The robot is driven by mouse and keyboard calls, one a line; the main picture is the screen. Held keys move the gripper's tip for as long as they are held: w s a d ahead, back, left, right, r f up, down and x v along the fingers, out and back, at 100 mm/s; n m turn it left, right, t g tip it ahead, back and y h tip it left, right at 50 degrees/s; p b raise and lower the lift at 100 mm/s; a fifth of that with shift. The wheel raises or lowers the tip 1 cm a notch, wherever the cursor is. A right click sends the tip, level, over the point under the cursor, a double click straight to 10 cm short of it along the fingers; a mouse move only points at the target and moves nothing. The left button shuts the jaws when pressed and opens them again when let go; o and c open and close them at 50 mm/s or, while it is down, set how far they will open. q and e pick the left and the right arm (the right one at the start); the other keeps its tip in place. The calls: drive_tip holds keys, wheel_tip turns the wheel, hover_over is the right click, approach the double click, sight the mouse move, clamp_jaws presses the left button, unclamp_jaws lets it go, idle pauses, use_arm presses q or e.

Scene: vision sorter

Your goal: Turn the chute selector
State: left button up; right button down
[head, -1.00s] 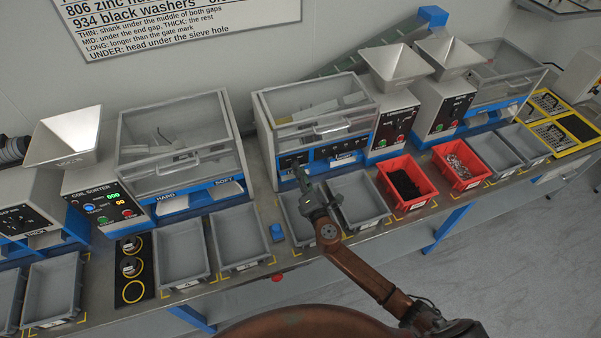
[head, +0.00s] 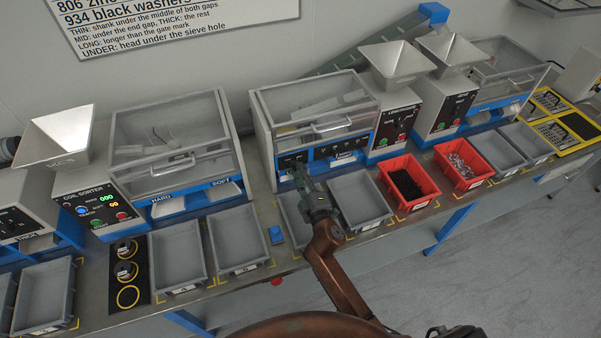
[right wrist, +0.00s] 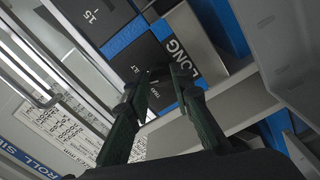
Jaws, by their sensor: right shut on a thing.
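The middle sorting machine has a black front panel (head: 328,150) with small controls, under a clear lidded box. My right gripper (head: 299,172) reaches the lower left of this panel, above the grey bins. In the right wrist view, the right gripper (right wrist: 160,74) has its fingertips close around a small dark part (right wrist: 158,72) at the black panel, beside the label LONG (right wrist: 182,50). This part looks like the chute selector, but the fingers and shadow hide most of it, and I cannot read its setting. My left gripper is not in view.
Grey bins (head: 359,201) stand in front of the machine, partly under my right arm. Red bins (head: 407,181) hold black and metal parts to the right. A blue block (head: 276,235) lies on the bench at left. Hoppers (head: 396,62) rise at the back right.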

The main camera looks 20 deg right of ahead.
drive_tip(key=m+p, duration=0.1)
drive_tip(key=m, duration=0.2)
drive_tip(key=shift+f+m, duration=0.1)
drive_tip(key=shift+m, duration=0.2)
idle(0.3)
drive_tip(key=c, duration=1.7)
unclamp_jaws()
drive_tip(key=s, duration=1.2)
drive_tip(key=shift+d, duration=0.15)
